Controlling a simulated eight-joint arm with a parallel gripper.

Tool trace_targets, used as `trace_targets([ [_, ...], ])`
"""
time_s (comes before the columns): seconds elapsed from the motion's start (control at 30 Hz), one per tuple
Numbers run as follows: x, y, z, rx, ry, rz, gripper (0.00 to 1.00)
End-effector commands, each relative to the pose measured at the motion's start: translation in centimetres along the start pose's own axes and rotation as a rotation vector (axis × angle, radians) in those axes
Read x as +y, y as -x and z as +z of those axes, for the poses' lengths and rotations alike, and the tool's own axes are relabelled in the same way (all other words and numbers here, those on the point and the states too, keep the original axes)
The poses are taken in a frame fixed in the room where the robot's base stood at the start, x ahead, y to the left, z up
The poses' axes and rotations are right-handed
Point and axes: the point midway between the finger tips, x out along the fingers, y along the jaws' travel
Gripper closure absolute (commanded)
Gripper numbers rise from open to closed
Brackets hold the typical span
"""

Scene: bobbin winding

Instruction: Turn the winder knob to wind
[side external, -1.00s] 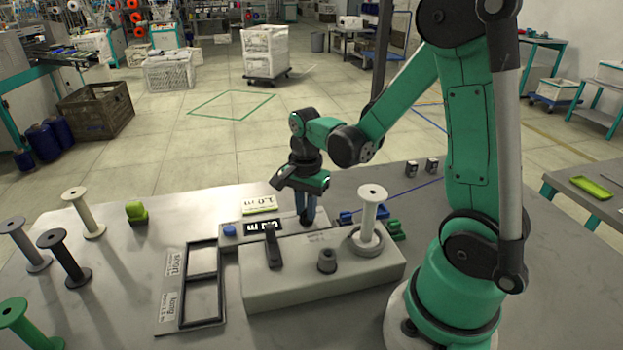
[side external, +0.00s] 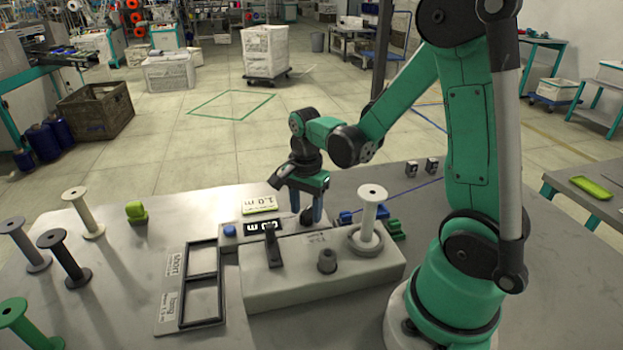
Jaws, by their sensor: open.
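The pale grey winder box (side external: 290,284) stands on the table. A white bobbin (side external: 370,212) stands upright on its right side. A dark lever (side external: 271,250) and a short dark round post (side external: 327,261) are on its top. My gripper (side external: 307,213) points down at the box's far edge, behind these parts. Its two fingers are apart, with a small dark rounded part between them, probably the winder knob; I cannot tell whether they touch it. A black display (side external: 262,227) with white digits sits left of the fingers.
A yellow-green card reading 1.0 m (side external: 260,204) stands behind the display. A blue button (side external: 229,231) and a two-window frame (side external: 200,285) lie left of it. Several empty bobbins, including a black one (side external: 65,258), stand at the left. Blue and green clips (side external: 396,230) are behind the white bobbin.

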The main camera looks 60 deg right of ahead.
Motion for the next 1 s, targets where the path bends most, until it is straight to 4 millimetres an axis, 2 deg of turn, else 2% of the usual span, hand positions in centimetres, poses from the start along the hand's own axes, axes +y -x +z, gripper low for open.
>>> trace_targets([
  [0.17, 0.0, 0.6, 0.0, 0.000, 0.001, 0.000, 0.53],
  [0.6, 0.0, 5.2, 0.0, 0.000, 0.000, 0.000, 0.53],
  [1.0, 0.0, 5.7, 0.1, 0.001, 0.008, -0.003, 0.53],
])
